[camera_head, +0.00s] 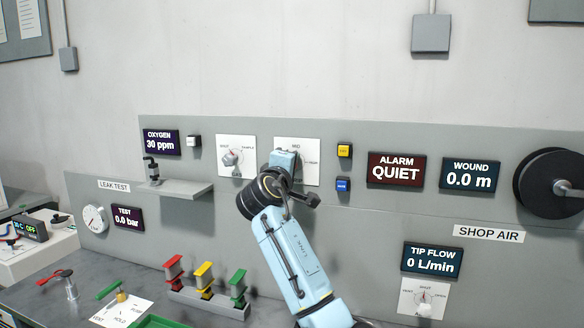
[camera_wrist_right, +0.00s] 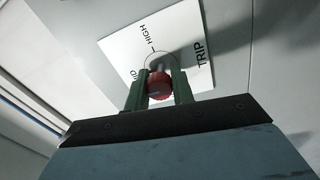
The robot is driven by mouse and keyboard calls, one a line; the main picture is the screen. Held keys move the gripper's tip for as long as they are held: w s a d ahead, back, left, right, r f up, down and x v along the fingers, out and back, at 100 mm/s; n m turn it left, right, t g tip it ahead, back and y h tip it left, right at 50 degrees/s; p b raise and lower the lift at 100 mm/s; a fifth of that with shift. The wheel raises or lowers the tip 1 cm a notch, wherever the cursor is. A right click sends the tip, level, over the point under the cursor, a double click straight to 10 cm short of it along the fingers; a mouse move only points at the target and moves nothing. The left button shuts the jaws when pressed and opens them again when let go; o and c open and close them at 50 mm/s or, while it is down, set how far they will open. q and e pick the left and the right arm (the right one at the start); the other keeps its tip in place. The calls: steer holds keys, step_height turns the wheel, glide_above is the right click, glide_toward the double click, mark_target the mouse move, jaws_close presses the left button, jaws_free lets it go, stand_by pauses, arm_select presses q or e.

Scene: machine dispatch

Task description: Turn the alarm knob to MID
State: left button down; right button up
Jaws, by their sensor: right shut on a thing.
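The alarm knob's white plate (camera_head: 311,174) is on the grey wall panel. Its MID mark shows at the top and another label at the right. My right gripper (camera_head: 283,160) covers the knob in the head view. In the right wrist view, the two green fingers of my right gripper (camera_wrist_right: 161,78) stand on either side of the red knob (camera_wrist_right: 158,84) and are shut on it. The plate (camera_wrist_right: 130,45) shows HIGH, TRIP and part of MID. Which mark the knob points at I cannot tell. The alarm display (camera_head: 396,170) reads QUIET. My left gripper is out of view.
Another knob plate (camera_head: 236,142) is just left. Yellow (camera_head: 344,150) and blue (camera_head: 343,184) buttons are close on the right. A shelf (camera_head: 178,190) juts out at the left. Red, yellow and green handled valves (camera_head: 204,275) stand on the bench below.

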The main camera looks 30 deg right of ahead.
steer(key=o, duration=1)
steer(key=b+v, duration=0.2)
steer(key=v, duration=1.1)
steer(key=shift+s+a, duration=0.1)
steer(key=shift+s, duration=0.1)
